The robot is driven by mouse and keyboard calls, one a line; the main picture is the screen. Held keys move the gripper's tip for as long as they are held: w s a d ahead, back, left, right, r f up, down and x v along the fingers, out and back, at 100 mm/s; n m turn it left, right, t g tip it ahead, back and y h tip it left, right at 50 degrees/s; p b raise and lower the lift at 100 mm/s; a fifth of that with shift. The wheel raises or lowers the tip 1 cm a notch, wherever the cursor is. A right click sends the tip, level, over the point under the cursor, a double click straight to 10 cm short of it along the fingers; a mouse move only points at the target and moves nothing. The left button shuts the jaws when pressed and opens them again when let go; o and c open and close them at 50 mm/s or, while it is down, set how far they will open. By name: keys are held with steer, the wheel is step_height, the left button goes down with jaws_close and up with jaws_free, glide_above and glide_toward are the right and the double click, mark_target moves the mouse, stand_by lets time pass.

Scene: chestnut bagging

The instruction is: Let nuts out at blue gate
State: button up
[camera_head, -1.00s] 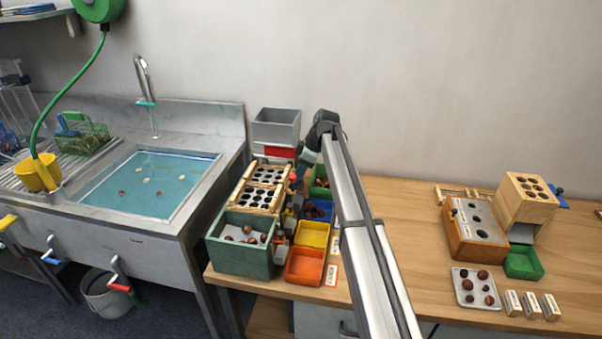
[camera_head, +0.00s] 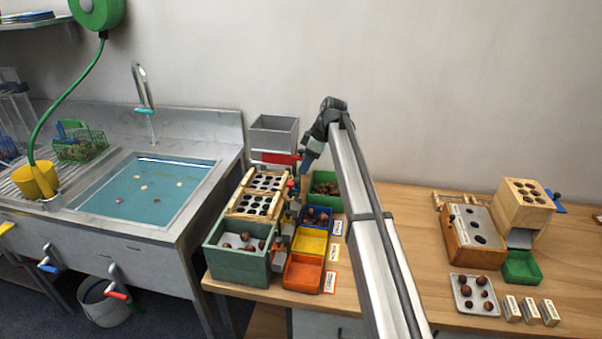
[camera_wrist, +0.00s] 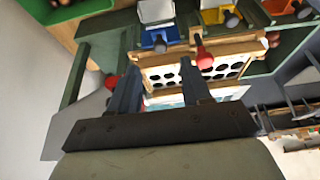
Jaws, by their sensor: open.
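The sorter with its perforated wooden decks (camera_head: 258,204) stands left of my arm, and the decks also show in the wrist view (camera_wrist: 165,77). The blue gate (camera_wrist: 150,38) is a small blue piece with a dark grey knob, beyond my fingertips in the wrist view. The blue tray (camera_head: 328,225) holds several brown nuts. My gripper (camera_wrist: 160,68) is open with nothing between its fingers. It also shows in the head view (camera_head: 305,168), above the right side of the sorter. Whether the blue gate is raised or lowered I cannot tell.
A red knob (camera_wrist: 203,59) sits close to my right finger. A yellow gate (camera_wrist: 222,15) is beyond it. The green tray (camera_head: 325,178) holds nuts; the yellow tray (camera_head: 310,242) and orange tray (camera_head: 302,276) look empty. A grey bin (camera_head: 273,135) stands behind the sorter.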

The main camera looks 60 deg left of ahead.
steer(key=v, duration=0.7)
steer(key=shift+r, duration=0.25)
